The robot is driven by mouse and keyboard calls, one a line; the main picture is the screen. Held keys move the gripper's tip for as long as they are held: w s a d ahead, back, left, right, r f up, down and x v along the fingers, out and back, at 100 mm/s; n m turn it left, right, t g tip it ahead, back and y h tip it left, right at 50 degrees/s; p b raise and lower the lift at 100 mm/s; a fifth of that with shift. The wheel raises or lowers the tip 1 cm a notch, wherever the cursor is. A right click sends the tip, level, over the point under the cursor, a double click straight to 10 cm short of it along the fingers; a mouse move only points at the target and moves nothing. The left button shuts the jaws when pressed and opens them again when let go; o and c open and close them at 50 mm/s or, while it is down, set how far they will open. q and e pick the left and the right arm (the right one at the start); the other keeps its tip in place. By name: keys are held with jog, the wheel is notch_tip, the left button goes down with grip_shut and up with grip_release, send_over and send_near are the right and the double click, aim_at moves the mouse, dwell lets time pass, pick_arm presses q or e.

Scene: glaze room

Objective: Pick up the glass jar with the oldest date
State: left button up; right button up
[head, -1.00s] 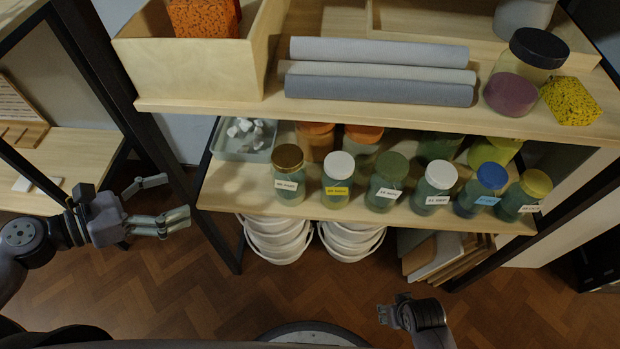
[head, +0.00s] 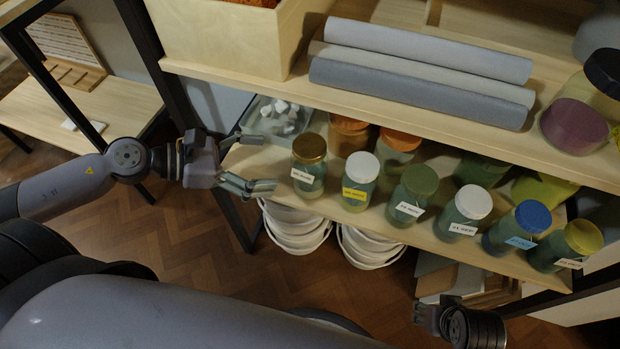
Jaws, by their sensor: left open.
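A front row of glass jars stands on the lower shelf. From left they are a gold-brown-lidded jar (head: 309,165), a white-lidded jar with a yellow label (head: 360,180), a green-lidded jar (head: 412,193), another white-lidded jar (head: 464,210), a blue-lidded jar with a blue label (head: 516,228) and a yellow-lidded jar (head: 566,246). The dates are too small to read. My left gripper (head: 266,163) is open and empty, just left of the gold-brown-lidded jar, its fingers pointing right. My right gripper (head: 428,314) is low at the right; its jaw state is unclear.
More jars with orange and green lids stand behind the front row. A tray of white pieces (head: 276,122) is at the shelf's left end. The upper shelf (head: 420,128) overhangs the back row and carries grey rolls (head: 420,72). White buckets (head: 296,228) stand below.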

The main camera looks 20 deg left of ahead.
aim_at(310, 162)
pick_arm(q)
jog(key=x, duration=0.6)
jog(key=shift+w+d, duration=0.15)
jog(key=shift+w, duration=0.05)
jog(key=x, duration=0.3)
jog(key=shift+w+f, duration=0.1)
jog(key=shift+w, duration=0.05)
jog(key=shift+w+d+f, duration=0.2)
jog(key=shift+d+f, duration=0.05)
jog(key=shift+d, duration=0.15)
pick_arm(e)
jog(key=shift+w, duration=0.15)
pick_arm(q)
jog(key=shift+c, duration=0.5)
pick_arm(e)
jog(key=shift+a, duration=0.1)
pick_arm(q)
jog(key=c, duration=1.9)
jog(key=shift+r, duration=0.1)
grip_shut()
pick_arm(e)
jog(key=shift+r, duration=0.1)
